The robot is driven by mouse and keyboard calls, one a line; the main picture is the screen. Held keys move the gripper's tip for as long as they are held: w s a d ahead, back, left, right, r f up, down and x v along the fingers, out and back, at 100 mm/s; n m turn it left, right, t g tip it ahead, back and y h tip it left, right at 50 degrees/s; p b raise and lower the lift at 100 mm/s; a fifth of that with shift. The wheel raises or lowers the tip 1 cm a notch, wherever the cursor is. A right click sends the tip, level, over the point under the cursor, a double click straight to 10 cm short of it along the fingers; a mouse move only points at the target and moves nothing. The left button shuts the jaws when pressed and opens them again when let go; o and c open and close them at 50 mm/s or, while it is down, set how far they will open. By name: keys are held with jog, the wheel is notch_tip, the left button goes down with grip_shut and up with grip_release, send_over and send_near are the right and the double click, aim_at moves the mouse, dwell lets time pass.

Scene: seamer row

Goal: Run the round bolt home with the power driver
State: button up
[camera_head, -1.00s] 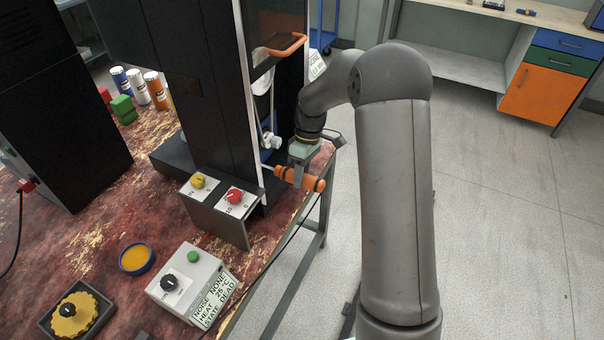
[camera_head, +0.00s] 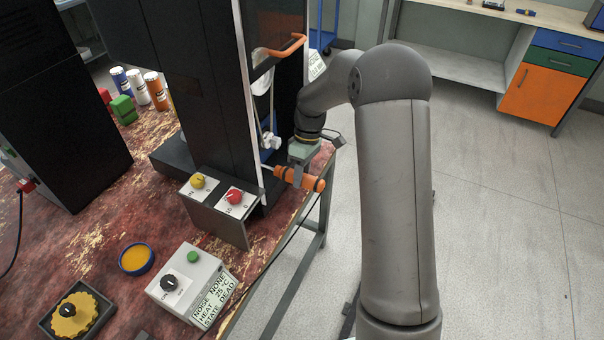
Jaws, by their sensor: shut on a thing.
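My gripper (camera_head: 300,174) is at the right side of the tall black machine (camera_head: 215,90), near the table's edge. It is shut on an orange power driver (camera_head: 315,183), which lies roughly level. The driver's thin light tip (camera_head: 268,168) points left, into the machine's open side. The round bolt cannot be made out; the machine's frame hides the place around the tip. Whether the tip touches a bolt cannot be told.
A stand with a yellow knob (camera_head: 197,181) and a red knob (camera_head: 234,196) is just left of the driver. A grey box (camera_head: 190,282) with a sign reading "STATE DEAD" is in front. An orange handle (camera_head: 286,46) juts out above. The floor at right is clear.

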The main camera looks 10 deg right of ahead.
aim_at(322, 180)
jog(key=shift+w+a, duration=0.1)
jog(key=shift+a, duration=0.05)
jog(key=shift+s+d, duration=0.95)
jog(key=shift+d, duration=0.25)
jog(key=shift+s+d, duration=0.95)
jog(key=shift+d, duration=0.25)
